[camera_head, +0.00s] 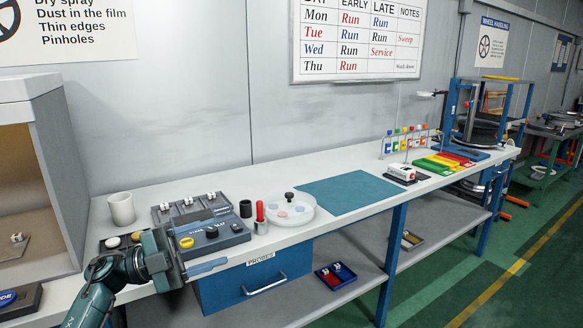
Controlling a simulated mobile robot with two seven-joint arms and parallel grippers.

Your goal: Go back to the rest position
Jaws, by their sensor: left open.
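My left arm comes in at the lower left, and its gripper (208,267) is at the front edge of the white bench (345,168). The gripper is open and I see nothing between its fingers. It is in front of a dark grey-blue device (212,236) with a yellow and a black knob on it. Part of the device's left side is hidden behind the gripper and wrist. My right gripper is not in view.
A white mug (121,208), a round white dish (290,210) and a red-handled tool (260,213) stand on the bench. A blue drawer (240,288) hangs under the bench edge near the gripper. A grey booth (60,170) stands at left. The blue mat (350,192) is bare.

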